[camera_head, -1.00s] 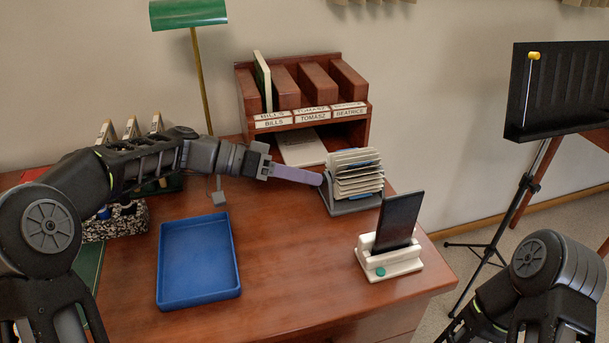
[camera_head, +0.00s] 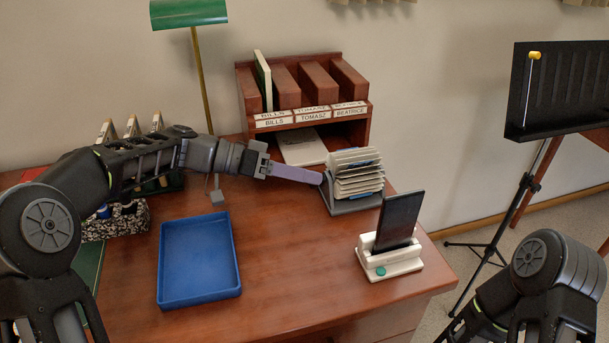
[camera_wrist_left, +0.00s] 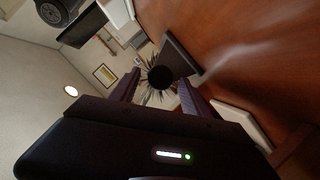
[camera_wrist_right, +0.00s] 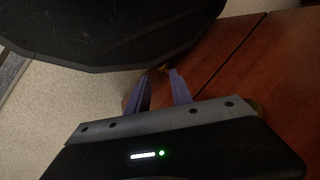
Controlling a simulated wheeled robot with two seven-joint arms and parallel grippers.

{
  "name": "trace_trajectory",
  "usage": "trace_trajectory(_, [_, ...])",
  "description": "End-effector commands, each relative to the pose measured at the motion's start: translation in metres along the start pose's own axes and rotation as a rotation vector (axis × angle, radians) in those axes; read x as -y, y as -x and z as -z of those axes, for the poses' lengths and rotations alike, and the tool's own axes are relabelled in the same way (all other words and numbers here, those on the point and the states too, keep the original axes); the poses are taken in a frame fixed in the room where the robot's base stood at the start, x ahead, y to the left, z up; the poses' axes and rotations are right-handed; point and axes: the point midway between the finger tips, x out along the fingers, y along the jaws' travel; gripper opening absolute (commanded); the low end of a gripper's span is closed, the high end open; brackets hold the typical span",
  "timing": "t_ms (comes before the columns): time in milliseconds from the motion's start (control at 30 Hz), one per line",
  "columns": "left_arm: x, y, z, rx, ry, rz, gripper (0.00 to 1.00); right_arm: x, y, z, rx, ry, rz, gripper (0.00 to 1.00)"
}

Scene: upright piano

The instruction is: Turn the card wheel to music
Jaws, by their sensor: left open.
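The card wheel (camera_head: 355,174), a fan of pale cards with blue tabs on a grey stand, is at the desk's back right. My left gripper (camera_head: 319,181) reaches it from the left, its purple fingers beside the stand's left side. In the left wrist view the wheel's round dark knob (camera_wrist_left: 160,78) appears between the two spread fingers, cards fanned behind it. Whether a finger touches it I cannot tell. My right gripper (camera_wrist_right: 160,88) is seen only in its wrist view, fingers apart and empty, near a dark surface and the desk edge.
A wooden sorter (camera_head: 310,136) labelled BILLS, TOMASZ and BEATRICE stands behind. A blue tray (camera_head: 163,262) lies in front of my left arm. A dark tablet (camera_head: 399,220) in a white dock (camera_head: 407,265) stands right of centre. A music stand (camera_head: 560,90) is at right.

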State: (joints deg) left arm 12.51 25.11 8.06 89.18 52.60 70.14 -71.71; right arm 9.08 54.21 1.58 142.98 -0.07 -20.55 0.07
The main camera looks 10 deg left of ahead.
Motion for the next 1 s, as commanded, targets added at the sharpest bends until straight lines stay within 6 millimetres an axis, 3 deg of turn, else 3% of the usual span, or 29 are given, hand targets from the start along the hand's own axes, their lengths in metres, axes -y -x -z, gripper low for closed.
trace_trajectory(500, [0.000, 0.071, 0.000, -0.001, 0.001, 0.002, 0.55, 0.003, 0.007, 0.000, 0.000, 0.001, 0.000, 0.27])
trace_trajectory(1000, [0.002, 0.072, 0.001, -0.002, -0.007, 0.007, 0.55, 0.003, 0.007, 0.000, 0.000, 0.001, 0.000, 0.27])
